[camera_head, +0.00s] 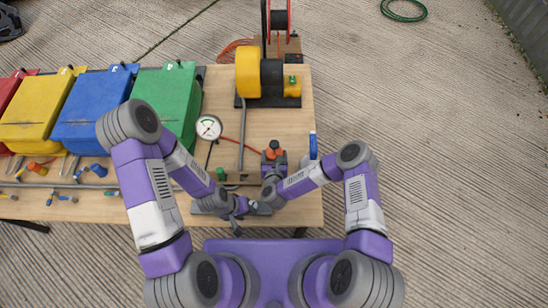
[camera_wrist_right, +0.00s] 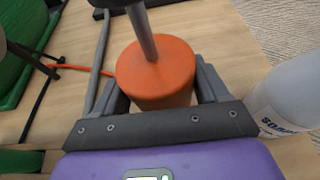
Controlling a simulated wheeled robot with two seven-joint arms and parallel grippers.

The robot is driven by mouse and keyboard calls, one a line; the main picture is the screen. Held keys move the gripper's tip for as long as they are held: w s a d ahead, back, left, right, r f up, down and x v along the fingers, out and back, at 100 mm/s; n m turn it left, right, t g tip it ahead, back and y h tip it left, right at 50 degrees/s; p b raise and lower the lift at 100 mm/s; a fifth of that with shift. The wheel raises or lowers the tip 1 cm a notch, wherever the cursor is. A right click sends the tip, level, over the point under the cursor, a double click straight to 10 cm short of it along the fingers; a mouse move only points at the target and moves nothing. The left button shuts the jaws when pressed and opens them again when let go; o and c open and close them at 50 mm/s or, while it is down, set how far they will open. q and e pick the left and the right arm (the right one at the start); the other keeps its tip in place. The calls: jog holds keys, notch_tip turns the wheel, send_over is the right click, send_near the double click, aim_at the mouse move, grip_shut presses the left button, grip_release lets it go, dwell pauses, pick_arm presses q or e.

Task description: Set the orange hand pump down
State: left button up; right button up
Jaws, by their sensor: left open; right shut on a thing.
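The orange hand pump (camera_head: 270,154) is over the right part of the wooden table. In the right wrist view its orange cylinder (camera_wrist_right: 154,78) stands between the fingers, with a grey rod rising from its top. My right gripper (camera_head: 272,166) is shut on it; it also shows in the right wrist view (camera_wrist_right: 158,92). The pump's underside is hidden, so I cannot tell whether it touches the table. My left gripper (camera_head: 236,222) is open and empty, low near the table's front edge, apart from the pump.
A white bottle (camera_wrist_right: 290,95) stands close right of my right gripper. A pressure gauge (camera_head: 209,127) is left of the pump. A yellow and black blower (camera_head: 248,75) stands behind. Green (camera_head: 165,98), blue (camera_head: 92,112) and yellow (camera_head: 38,110) bins line the left side.

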jog(key=shift+w+f, duration=0.1)
jog(key=shift+f, duration=0.25)
jog(key=shift+f, duration=0.2)
jog(key=o, duration=1.4)
jog(key=shift+r, duration=0.1)
